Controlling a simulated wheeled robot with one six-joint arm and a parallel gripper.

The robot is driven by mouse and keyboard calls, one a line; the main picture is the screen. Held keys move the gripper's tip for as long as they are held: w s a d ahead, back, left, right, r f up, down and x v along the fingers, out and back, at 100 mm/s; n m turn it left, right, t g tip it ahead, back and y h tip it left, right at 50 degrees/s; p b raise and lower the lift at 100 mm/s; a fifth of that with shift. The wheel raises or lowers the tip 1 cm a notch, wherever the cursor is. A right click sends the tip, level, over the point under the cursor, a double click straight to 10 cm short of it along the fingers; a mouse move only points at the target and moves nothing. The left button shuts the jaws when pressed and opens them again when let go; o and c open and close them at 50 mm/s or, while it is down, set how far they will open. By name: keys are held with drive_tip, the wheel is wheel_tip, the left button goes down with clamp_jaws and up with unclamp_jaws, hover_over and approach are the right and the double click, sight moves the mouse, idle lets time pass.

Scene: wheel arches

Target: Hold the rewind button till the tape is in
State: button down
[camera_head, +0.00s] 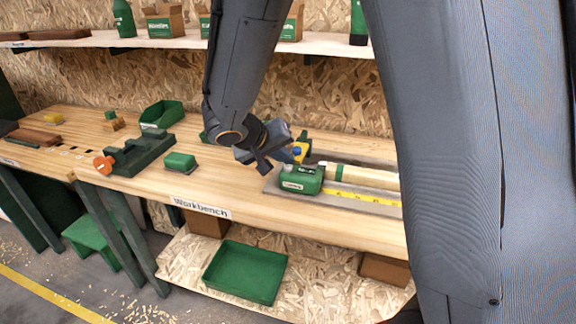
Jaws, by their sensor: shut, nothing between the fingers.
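The green tape measure (300,182) sits on a grey board on the workbench, right of centre. Its yellow tape (362,198) lies pulled out to the right, until my arm hides the rest. A small pale spot on top of the case may be the button; it is too small to be sure. My gripper (264,167) is shut and empty, just left of the case and a little above the bench. I cannot tell whether it touches the case.
A pale rod with a green band (350,174) lies behind the tape. A yellow and blue item (301,151) is behind the case. A green block (180,162), a dark green vise-like tool (140,154) and a green bin (161,115) stand left. The workbench (225,188) front is clear.

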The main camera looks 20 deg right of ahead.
sight(286, 172)
drive_tip(key=shift+f, duration=0.2)
drive_tip(key=shift+r, duration=0.15)
idle(0.5)
drive_tip(key=shift+r, duration=0.8)
drive_tip(key=shift+r, duration=0.1)
wheel_tip(286, 172, up, 5)
drive_tip(key=p, duration=0.2)
drive_tip(key=shift+p, duration=0.3)
drive_tip(key=s+f+g+y, duration=0.2)
drive_tip(key=s+f+y, duration=0.1)
drive_tip(key=s, duration=0.6)
drive_tip(key=s+f+n+g+y, duration=0.1)
drive_tip(key=s+f+y, duration=0.3)
drive_tip(key=s, duration=0.6)
wheel_tip(286, 172, down, 2)
drive_tip(key=shift+s+d+g, duration=0.15)
drive_tip(key=shift+d+g, duration=0.3)
drive_tip(key=shift+g, duration=0.25)
